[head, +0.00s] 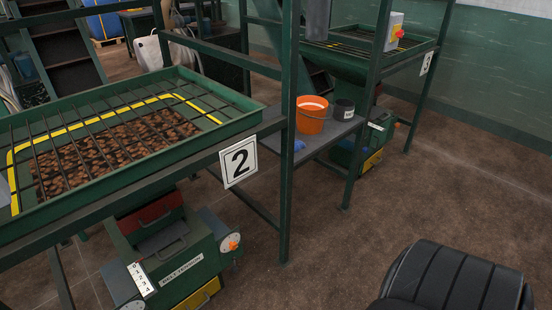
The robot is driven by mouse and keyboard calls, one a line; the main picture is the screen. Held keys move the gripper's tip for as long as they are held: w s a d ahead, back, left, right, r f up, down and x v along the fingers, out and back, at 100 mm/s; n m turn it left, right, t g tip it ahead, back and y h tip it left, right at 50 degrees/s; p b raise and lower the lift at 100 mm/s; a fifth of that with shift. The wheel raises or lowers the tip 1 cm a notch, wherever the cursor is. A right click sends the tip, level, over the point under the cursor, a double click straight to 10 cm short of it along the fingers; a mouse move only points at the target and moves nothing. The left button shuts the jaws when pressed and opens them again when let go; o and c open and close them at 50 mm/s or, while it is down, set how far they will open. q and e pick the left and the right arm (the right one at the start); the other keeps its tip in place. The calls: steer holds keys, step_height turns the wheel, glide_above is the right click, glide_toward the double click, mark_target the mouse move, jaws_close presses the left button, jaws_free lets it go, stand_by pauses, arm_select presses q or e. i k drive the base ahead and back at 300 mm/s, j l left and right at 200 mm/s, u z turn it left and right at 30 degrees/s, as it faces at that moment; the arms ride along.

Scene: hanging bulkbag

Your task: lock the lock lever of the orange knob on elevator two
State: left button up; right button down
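Elevator two is the green machine under the raised green frame with the white number 2 sign (240,160). Its orange knob (233,246) sits on a pale round plate (230,243) on the right side of the green machine body (180,270). The lock lever is too small to make out, so I cannot tell its position. Neither of my grippers shows in the head view.
A grated tray (200,84) with brown pieces tops the frame. A green post (288,200) stands right of the knob. An orange bucket (310,116) and a dark pot (343,109) stand on a shelf. Brown floor (400,210) is open to the right.

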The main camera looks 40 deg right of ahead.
mark_target(233, 270)
steer(key=z, duration=1)
